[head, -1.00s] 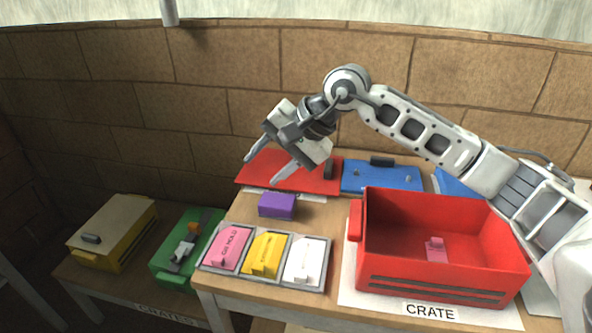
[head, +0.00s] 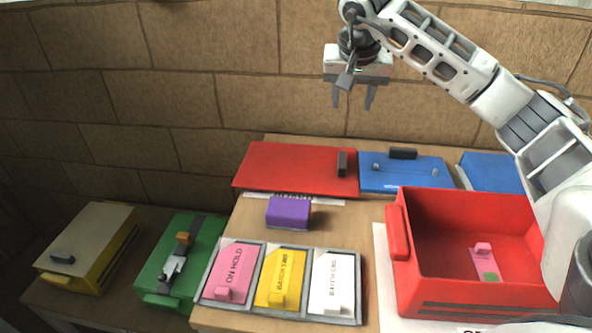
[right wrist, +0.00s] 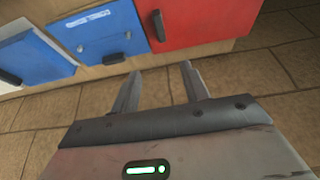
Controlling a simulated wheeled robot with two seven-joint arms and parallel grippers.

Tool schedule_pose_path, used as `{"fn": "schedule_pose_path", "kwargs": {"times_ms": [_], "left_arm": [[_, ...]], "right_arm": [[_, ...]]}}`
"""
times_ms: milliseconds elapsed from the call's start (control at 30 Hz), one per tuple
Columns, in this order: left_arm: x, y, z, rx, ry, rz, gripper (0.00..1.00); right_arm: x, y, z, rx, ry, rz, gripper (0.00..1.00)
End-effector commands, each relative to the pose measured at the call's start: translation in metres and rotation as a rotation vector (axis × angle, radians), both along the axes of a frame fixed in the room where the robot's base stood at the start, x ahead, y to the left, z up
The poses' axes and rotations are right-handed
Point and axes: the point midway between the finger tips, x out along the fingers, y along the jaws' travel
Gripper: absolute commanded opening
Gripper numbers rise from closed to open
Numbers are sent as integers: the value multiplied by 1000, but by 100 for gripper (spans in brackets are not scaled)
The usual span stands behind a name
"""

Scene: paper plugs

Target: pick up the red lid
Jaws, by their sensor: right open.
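The red lid (head: 290,169) lies flat at the back of the table, left of a blue lid, with a dark handle (head: 342,163) near its right end. In the right wrist view the red lid (right wrist: 200,20) shows at the top, partly cut off, with its dark handle (right wrist: 157,25). My right gripper (head: 352,104) is open and empty. It hangs in the air above and behind the lids, fingers pointing down, apart from the red lid. In the right wrist view its two fingers (right wrist: 158,82) are spread with nothing between them. My left gripper is not in view.
A blue lid (head: 408,178) with a dark handle lies right of the red lid. A red crate (head: 470,290) holding a pink plug stands at front right. A purple block (head: 288,212) and a card tray (head: 345,318) stand in front. A brick wall (head: 180,80) is behind.

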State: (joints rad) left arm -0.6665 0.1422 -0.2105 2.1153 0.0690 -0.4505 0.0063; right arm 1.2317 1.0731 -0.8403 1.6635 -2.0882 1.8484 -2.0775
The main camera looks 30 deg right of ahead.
Motion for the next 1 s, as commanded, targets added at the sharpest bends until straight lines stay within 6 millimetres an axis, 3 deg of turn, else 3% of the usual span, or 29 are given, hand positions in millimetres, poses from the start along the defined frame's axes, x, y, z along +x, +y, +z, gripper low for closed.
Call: {"fn": "schedule_pose_path", "kwargs": {"times_ms": [33,133,433,800,1000], "left_arm": [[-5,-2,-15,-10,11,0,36],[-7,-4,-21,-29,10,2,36],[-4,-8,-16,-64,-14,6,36],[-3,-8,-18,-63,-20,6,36],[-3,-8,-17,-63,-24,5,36]], "right_arm": [[0,0,-15,1,-1,0,45],[0,1,-27,1,0,0,45],[3,-2,-53,2,4,0,45],[25,-21,-122,3,3,0,45],[31,-26,-139,2,0,1,45]]}}
